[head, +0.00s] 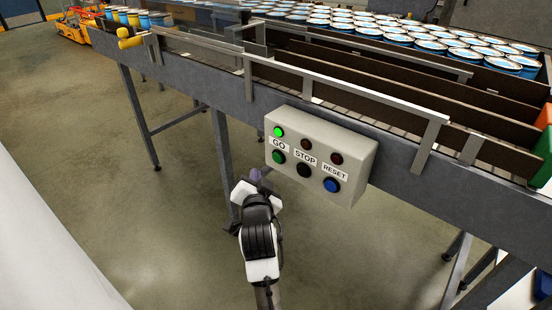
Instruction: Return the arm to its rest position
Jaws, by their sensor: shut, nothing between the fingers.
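My gripper (256,177) is in the lower middle of the head view, at the end of my white and black arm. It is just below and left of the control box, and its fingers are small and partly hidden by the wrist. It is shut and holds nothing. The beige control box (352,155) is fixed to the side of the conveyor. It has a green GO button (278,157), a black STOP button (303,170) and a blue RESET button (331,185). The lamp above GO (278,131) is lit green; the other two lamps are dark red.
The conveyor (195,87) runs across the view on metal legs (138,115), with guard rails (350,90) along its edge. Many blue-sided cans (425,45) stand at the back right. An orange machine (72,30) is at the far left. The floor (150,215) left of my arm is clear.

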